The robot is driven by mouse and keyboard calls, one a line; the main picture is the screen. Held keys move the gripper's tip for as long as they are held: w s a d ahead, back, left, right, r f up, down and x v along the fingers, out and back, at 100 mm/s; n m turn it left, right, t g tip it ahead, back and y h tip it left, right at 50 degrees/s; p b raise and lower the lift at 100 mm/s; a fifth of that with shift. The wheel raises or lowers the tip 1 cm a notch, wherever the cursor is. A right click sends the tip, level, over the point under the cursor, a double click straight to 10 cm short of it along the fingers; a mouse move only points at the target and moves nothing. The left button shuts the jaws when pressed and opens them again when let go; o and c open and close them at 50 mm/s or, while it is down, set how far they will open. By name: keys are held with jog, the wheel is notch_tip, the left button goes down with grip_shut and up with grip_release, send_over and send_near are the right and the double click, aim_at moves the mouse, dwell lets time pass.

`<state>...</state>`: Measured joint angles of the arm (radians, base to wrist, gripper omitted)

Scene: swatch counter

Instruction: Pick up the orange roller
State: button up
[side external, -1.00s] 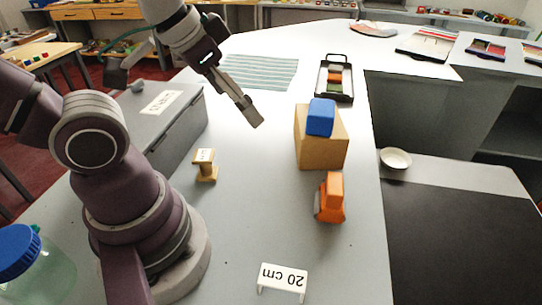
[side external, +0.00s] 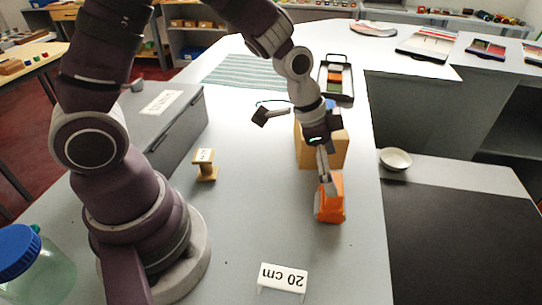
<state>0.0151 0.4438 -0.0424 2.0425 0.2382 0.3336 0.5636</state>
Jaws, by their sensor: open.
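The orange roller (side external: 331,208) stands on the grey counter, near its right edge and in front of the tan block. My gripper (side external: 328,184) points down at the roller's upper part, with its fingers overlapping the top of it in this view. My gripper is open. I cannot tell whether a finger touches the roller, and part of the roller's top is hidden behind the fingers.
The tan block (side external: 340,152) stands just behind the roller, its blue piece mostly hidden by my arm. A "20 cm" sign (side external: 282,278) is in front, a small wooden stand (side external: 205,168) to the left. A white bowl (side external: 396,159) sits right. The counter between is clear.

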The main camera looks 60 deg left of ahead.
aim_at(336, 183)
jog(key=x, duration=0.3)
jog(key=shift+f, duration=0.35)
jog(key=c, duration=1.3)
